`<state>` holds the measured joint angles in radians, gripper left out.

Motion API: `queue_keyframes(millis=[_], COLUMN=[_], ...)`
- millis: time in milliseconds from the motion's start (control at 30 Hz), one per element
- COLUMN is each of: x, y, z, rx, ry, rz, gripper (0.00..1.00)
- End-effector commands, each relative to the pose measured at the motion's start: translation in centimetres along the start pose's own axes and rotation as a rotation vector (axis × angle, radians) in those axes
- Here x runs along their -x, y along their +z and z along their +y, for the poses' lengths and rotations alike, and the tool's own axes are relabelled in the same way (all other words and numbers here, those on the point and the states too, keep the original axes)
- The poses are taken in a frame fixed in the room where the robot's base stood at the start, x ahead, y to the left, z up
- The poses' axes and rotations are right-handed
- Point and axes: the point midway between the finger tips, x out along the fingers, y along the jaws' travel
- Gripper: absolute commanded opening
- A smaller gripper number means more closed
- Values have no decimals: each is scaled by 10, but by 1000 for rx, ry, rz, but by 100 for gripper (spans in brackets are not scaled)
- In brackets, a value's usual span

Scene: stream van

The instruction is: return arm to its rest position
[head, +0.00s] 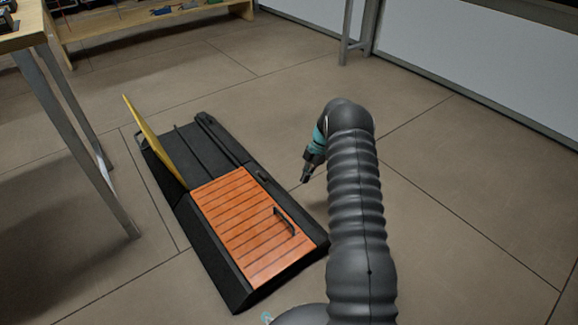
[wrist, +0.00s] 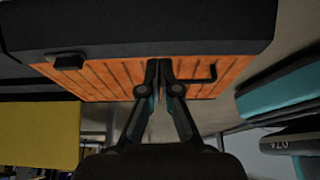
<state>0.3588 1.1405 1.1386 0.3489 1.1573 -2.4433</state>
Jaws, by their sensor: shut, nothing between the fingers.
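My arm rises from the bottom of the head view and bends over at its top. My gripper (head: 305,179) hangs to the left of the arm, beside the right edge of the black case-like unit (head: 222,282). In the wrist view my gripper (wrist: 159,64) shows with its two fingers together and nothing between them. The orange slatted panel (head: 245,222) with a dark handle (head: 285,222) lies on the unit's near part. The panel also shows behind the fingers in the wrist view (wrist: 110,78).
A yellow panel (head: 156,142) stands tilted on the unit's left side. A table with metal legs (head: 85,140) is at the left, and a wooden shelf (head: 150,22) is at the back. The tiled floor (head: 470,190) on the right is clear, up to a pale wall (head: 480,60).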

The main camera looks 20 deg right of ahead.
Motion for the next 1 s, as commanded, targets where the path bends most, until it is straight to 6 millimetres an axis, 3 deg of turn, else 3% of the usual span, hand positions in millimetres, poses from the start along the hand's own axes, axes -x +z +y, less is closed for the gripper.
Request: queue_keyframes(millis=[200,333,467,600,700,833,1000], x=[1,1,-2,-27,-30,-8,40], y=[1,2,5,2,-6,-30,-75], z=[0,0,-2,-27,-46,-66,-87], rx=[-14,-130,-365,-674,-887,-1145,-1427], ry=[0,3,3,-50,-78,-81,-40], rz=[0,-3,-17,-26,-49,-97,-166], gripper=[0,0,0,0,0,0,0])
